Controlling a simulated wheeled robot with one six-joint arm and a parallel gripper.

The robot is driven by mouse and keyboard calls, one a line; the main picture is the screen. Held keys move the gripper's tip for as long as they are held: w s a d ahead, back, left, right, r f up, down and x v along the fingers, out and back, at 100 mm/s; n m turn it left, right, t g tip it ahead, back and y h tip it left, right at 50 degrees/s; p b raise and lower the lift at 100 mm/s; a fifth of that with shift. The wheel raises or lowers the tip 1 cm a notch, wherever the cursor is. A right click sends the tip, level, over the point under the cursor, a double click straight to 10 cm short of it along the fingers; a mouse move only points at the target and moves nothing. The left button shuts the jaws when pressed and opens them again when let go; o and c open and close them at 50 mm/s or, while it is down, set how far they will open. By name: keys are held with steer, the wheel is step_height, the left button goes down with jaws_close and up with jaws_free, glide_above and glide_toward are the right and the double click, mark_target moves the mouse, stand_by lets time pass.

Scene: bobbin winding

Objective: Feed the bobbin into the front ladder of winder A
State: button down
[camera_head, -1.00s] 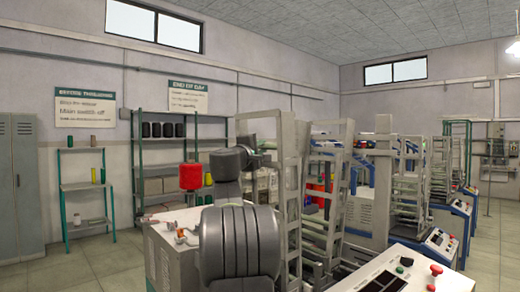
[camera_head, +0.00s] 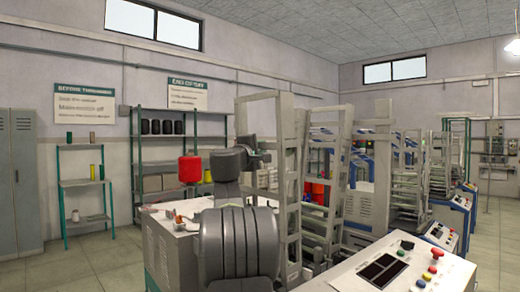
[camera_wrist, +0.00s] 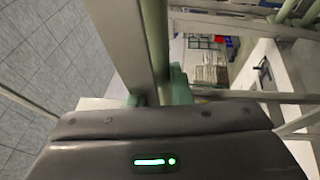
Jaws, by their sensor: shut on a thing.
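My gripper (camera_wrist: 155,98) has green fingers in the wrist view. They are shut around a pale green rod-like bobbin (camera_wrist: 154,40), which runs up out of the picture. Its far end is not seen. In the head view my gripper (camera_head: 262,157) is small, beside the tall grey ladder frame (camera_head: 292,165) of the nearest winder. The bobbin cannot be made out there. I cannot tell whether the bobbin touches the ladder. A grey post (camera_wrist: 118,40) passes close beside the bobbin in the wrist view.
A control panel (camera_head: 382,272) with coloured buttons is at the front right. More winders stand behind it. A green-framed rack (camera_head: 85,185) is at the left, with open floor before it.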

stand_by(0.4)
steer(key=c, duration=0.9)
jaws_free()
steer(key=shift+s, duration=0.1)
steer(key=shift+s+a+r, duration=0.55)
steer(key=shift+s+r, duration=0.05)
steer(key=shift+s, duration=0.45)
steer(key=shift+s+a+r, duration=0.55)
steer(key=shift+s+r, duration=0.1)
steer(key=shift+s, duration=0.35)
steer(key=shift+s+a+r, duration=0.55)
steer(key=shift+s+r, duration=0.05)
steer(key=shift+s, duration=0.45)
